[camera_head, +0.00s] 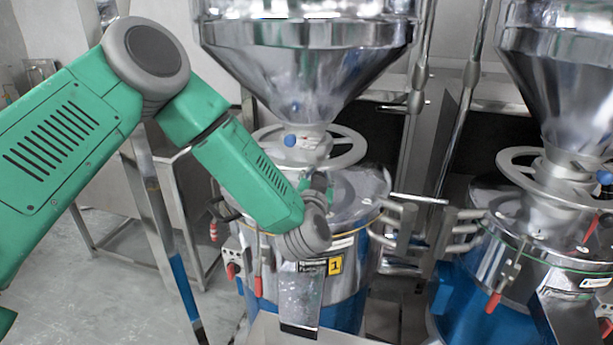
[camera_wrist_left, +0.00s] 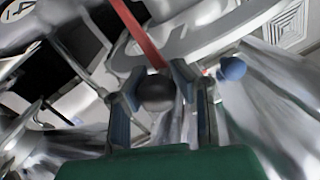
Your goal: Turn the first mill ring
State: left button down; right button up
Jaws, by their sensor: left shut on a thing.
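The first mill, marked with a yellow label "1" (camera_head: 335,265), stands in the middle of the head view under a steel hopper. Its grey ring (camera_head: 347,153) with spokes surrounds the hopper's neck, beside a blue knob (camera_head: 290,140). My left gripper (camera_head: 318,182) is at the near side of this ring, partly hidden by my wrist. In the left wrist view, the gripper's fingers (camera_wrist_left: 160,95) are around a dark ball knob (camera_wrist_left: 155,90) at the end of a red lever (camera_wrist_left: 138,35). The blue knob (camera_wrist_left: 232,68) shows just right of the fingers. My right gripper is not seen.
A second mill with its own ring (camera_head: 530,165) and hopper (camera_head: 570,70) stands at the right. Steel clamps and handles (camera_head: 410,230) fill the space between the mills. A metal table (camera_head: 150,200) stands behind at the left; open floor (camera_head: 100,290) lies at lower left.

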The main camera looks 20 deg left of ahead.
pick_arm(q)
jog(key=shift+w+d+f, duration=0.15)
jog(key=shift+w+d, duration=0.05)
jog(key=shift+d, duration=0.1)
jog(key=shift+w+d, duration=0.25)
jog(key=shift+d, duration=0.25)
jog(key=shift+w+d, duration=0.2)
jog(key=shift+d, duration=0.15)
jog(key=c, duration=1.2)
grip_release()
jog(key=shift+w+a+r, duration=0.1)
jog(key=shift+a+r, duration=0.1)
jog(key=shift+w+a+f, duration=0.1)
jog(key=shift+w+a, duration=0.1)
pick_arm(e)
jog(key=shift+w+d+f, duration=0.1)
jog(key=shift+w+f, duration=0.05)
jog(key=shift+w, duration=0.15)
